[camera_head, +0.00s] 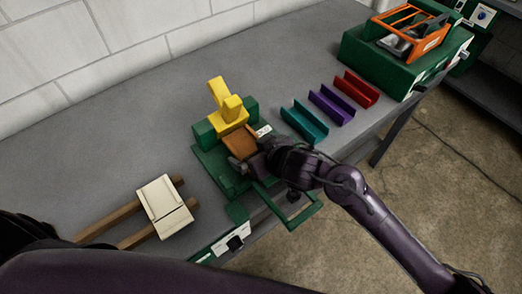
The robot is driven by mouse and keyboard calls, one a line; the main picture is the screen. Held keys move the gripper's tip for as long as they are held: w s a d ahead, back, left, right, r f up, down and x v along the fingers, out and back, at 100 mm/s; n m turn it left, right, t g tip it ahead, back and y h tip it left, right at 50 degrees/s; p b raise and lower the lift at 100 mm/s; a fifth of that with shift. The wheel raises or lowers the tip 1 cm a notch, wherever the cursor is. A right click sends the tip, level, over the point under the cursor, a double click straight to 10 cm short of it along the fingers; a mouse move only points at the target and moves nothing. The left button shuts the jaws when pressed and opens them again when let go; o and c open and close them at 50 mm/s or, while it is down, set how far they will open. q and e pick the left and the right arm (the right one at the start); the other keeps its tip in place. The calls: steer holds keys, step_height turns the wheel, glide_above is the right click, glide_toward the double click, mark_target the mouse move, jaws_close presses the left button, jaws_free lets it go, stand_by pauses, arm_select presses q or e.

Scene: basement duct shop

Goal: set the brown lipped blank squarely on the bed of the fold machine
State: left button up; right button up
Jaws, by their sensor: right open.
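The fold machine (209,164) is green with a yellow upright lever (222,97), and stands near the table's front edge. The brown lipped blank (241,142) lies at its bed, just in front of the yellow part. My right gripper (243,162) is open at the near right edge of the blank and hides part of it and of the bed. Whether the fingers touch the blank, and whether it sits fully square, I cannot tell. My left gripper is not in view.
Teal (304,121), purple (331,104) and red (361,89) channels lie to the right. A green machine with an orange frame (412,27) stands at the far right. A cream panel (165,206) lies on wooden bars at the left. The table's back left is clear.

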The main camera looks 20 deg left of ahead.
steer(key=shift+c, duration=0.4)
steer(key=c, duration=1)
steer(key=shift+s+d+f+p, duration=0.1)
steer(key=shift+d+p, duration=0.15)
steer(key=shift+p, duration=0.05)
steer(key=shift+s+d, duration=0.6)
steer(key=shift+s, duration=0.05)
steer(key=shift+w, duration=0.1)
steer(key=o, duration=1.1)
steer(key=shift+w+a, duration=0.15)
steer(key=shift+p+v, duration=0.3)
steer(key=shift+v, duration=3.7)
